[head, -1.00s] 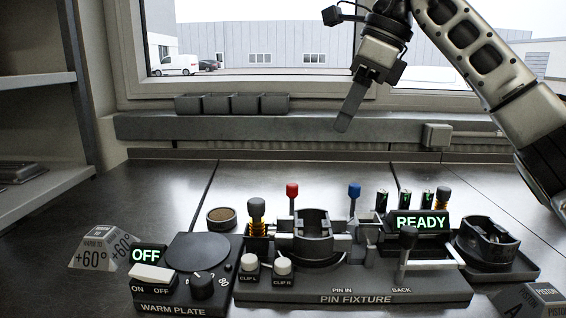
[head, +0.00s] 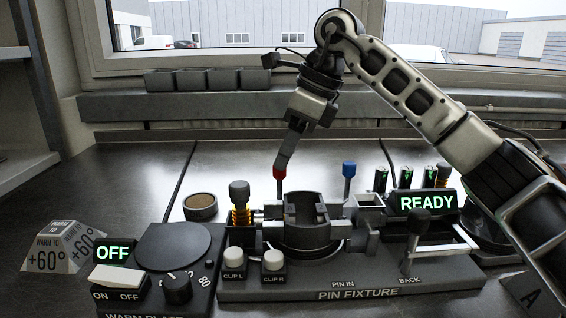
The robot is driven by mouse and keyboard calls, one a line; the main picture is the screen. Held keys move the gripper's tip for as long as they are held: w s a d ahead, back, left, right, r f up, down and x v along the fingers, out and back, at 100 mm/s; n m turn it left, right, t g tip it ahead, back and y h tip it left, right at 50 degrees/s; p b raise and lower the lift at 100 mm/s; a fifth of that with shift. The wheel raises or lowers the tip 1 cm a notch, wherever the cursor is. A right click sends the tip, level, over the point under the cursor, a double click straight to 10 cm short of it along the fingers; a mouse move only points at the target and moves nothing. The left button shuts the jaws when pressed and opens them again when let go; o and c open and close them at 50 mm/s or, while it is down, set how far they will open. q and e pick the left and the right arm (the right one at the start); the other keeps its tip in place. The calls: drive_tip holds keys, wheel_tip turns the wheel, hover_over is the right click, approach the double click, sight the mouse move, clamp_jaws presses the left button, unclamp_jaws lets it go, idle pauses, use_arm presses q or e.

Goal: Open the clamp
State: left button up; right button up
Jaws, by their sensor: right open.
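The pin fixture (head: 455,284) stands in the middle of the bench, with a dark clamp-like holder (head: 305,212) at its centre. I cannot tell from the picture which part is the clamp's own handle. A red-knobbed lever (head: 279,173) stands upright behind the holder on the left, and a blue-knobbed lever (head: 349,170) behind it on the right. My right gripper (head: 283,160) is open and points down at the red knob, overlapping its top in the head view. I cannot tell whether they touch. My left gripper is out of view.
A warm plate (head: 173,247) with an OFF sign (head: 115,253) is at the left. CLIP L (head: 233,260) and CLIP R (head: 273,261) buttons sit at the fixture's front. A READY sign (head: 425,202) is at the right, near my arm. Grey bins (head: 208,79) stand on the window ledge.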

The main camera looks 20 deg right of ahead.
drive_tip(key=shift+x, duration=1.2)
